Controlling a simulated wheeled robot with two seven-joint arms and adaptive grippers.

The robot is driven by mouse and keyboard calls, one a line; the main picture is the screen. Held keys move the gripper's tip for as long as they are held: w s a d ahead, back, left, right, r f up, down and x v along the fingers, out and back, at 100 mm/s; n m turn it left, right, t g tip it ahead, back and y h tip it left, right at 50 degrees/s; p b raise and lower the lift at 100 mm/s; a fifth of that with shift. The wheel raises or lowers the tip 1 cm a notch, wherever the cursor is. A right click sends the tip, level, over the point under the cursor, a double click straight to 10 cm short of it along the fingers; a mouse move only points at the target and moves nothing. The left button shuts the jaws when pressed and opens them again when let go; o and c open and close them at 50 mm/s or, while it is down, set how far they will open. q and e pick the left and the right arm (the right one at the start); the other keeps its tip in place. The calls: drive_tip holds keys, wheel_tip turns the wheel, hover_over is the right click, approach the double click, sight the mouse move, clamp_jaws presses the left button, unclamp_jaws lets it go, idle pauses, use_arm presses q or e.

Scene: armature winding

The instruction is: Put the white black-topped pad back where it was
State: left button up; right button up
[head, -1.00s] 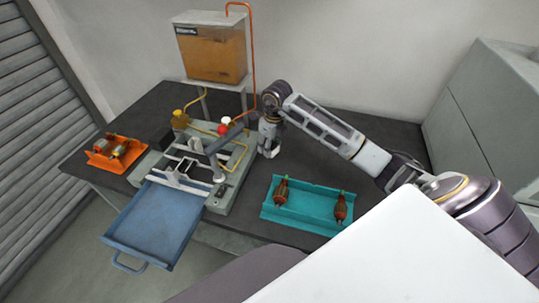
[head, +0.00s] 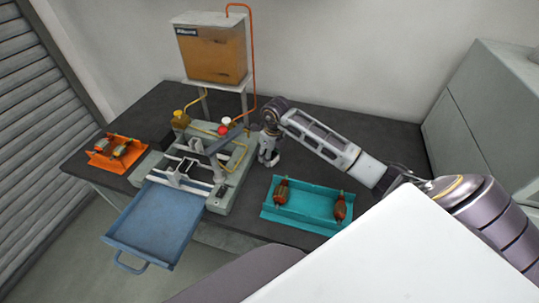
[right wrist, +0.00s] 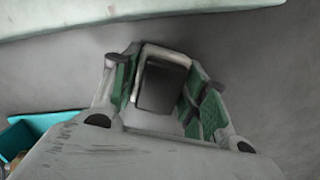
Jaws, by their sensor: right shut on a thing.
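In the right wrist view the white pad with its black top (right wrist: 163,84) sits between the green-lined fingers of my right gripper (right wrist: 165,95), which is shut on it. In the head view my right gripper (head: 268,159) points down at the dark bench, just right of the winding machine's grey-green base (head: 222,205) and behind the teal tray. The pad is too small and covered to make out there. I cannot tell whether it touches the bench. My left gripper is not in view.
The teal tray (head: 300,213) holds two armatures and also shows in the right wrist view (right wrist: 45,124). An orange holder (head: 104,163) stands at the left, and a blue drawer tray (head: 155,222) juts out in front. The dark bench (head: 330,170) is clear behind the teal tray.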

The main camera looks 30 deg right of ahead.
drive_tip(key=shift+f, duration=0.15)
drive_tip(key=o, duration=1.1)
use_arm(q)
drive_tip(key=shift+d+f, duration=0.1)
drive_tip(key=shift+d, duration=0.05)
